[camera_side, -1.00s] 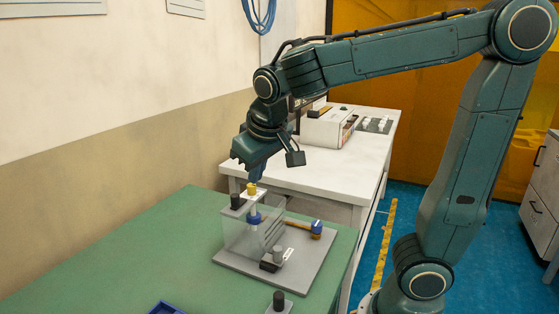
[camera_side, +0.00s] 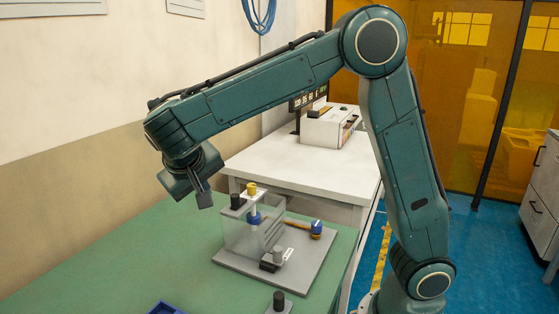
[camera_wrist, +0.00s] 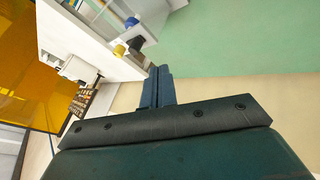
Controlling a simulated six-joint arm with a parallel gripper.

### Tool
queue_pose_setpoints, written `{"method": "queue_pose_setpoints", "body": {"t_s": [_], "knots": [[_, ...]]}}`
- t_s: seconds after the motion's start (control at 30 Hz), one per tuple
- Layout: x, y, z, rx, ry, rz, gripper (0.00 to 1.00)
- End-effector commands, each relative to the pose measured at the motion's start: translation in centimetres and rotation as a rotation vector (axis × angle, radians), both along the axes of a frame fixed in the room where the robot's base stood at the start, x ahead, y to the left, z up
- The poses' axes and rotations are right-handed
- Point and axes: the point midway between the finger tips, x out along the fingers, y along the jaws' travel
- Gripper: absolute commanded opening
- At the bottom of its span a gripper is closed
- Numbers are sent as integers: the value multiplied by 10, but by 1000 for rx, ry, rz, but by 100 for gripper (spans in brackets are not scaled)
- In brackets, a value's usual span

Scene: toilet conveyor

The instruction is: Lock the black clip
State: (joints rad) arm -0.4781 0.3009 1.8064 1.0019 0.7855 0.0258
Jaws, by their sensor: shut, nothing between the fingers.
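The fixture (camera_side: 258,232) is a clear box on a grey base plate (camera_side: 306,275) on the green table. A black knob (camera_side: 236,201) and a yellow knob (camera_side: 251,188) stand on its top, with a blue collar (camera_side: 254,218) inside. A small black part (camera_side: 268,266) sits low at the front beside a grey cylinder; I cannot tell which black part is the clip. My gripper (camera_side: 205,201) is shut and empty, above and left of the box, apart from it. In the wrist view its fingers (camera_wrist: 160,76) are together, with the yellow knob (camera_wrist: 120,50) beyond.
A blue-headed tool with a brown handle (camera_side: 299,225) lies on the plate's right. A black-topped piece (camera_side: 279,299) and a blue tray (camera_side: 165,308) are near the front edge. A white bench (camera_side: 300,173) stands behind. The green table's left is clear.

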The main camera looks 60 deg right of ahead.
Motion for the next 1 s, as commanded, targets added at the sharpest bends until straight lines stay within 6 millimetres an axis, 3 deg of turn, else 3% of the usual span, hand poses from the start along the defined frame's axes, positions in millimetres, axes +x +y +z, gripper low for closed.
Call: {"method": "queue_pose_setpoints", "body": {"t_s": [0.63,1.0], "knots": [[3,-1,-5,-8,0,-5,0],[12,-23,-37,-8,3,-7,0]]}}
